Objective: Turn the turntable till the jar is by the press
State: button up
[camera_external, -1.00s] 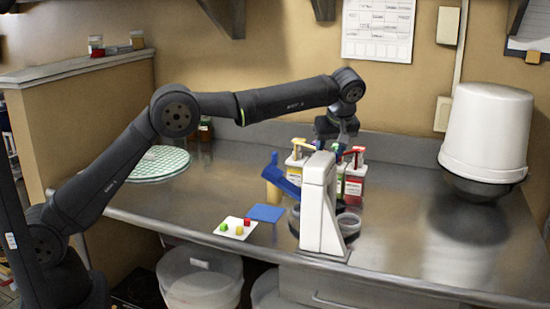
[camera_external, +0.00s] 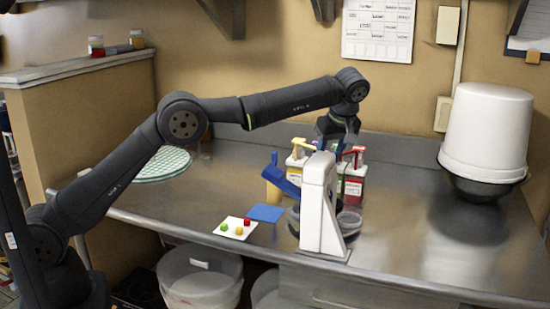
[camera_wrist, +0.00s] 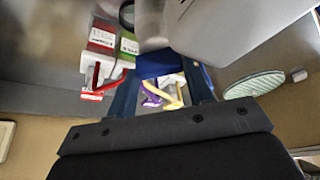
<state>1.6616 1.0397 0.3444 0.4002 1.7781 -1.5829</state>
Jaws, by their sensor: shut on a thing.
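The white press (camera_external: 318,205) with its slanted blue lever (camera_external: 286,186) stands near the counter's front edge. My gripper (camera_external: 337,150) points down behind the press, among pump bottles. In the wrist view my gripper's fingers (camera_wrist: 160,92) flank a blue piece, with yellow and purple parts beyond. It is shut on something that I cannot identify.
Pump bottles with red labels (camera_external: 355,185) and others stand behind the press. A white tray (camera_external: 236,228) with small cubes and a blue mat (camera_external: 266,213) lie left. A white bucket (camera_external: 487,135) sits upside down on a dark bowl at right. The counter's right front is clear.

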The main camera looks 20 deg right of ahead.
jog(key=o, duration=1.1)
jog(key=m+h, duration=0.1)
jog(key=m, duration=0.2)
jog(key=shift+a+m, duration=0.1)
jog(key=shift+m, duration=0.3)
jog(key=m+h, duration=0.1)
jog(key=m, duration=0.1)
jog(key=m+g+h, duration=0.1)
jog(key=m, duration=0.2)
jog(key=shift+w+a, duration=0.1)
jog(key=m+g+h, duration=0.1)
jog(key=m, duration=0.3)
jog(key=m+g, duration=0.1)
jog(key=m, duration=0.1)
jog(key=m+g, duration=0.1)
jog(key=m, duration=0.1)
jog(key=shift+w+m+h, duration=0.15)
jog(key=shift+m+h, duration=0.15)
jog(key=v, duration=1.7)
jog(key=shift+w+r+m, duration=0.25)
jog(key=shift+m, duration=0.05)
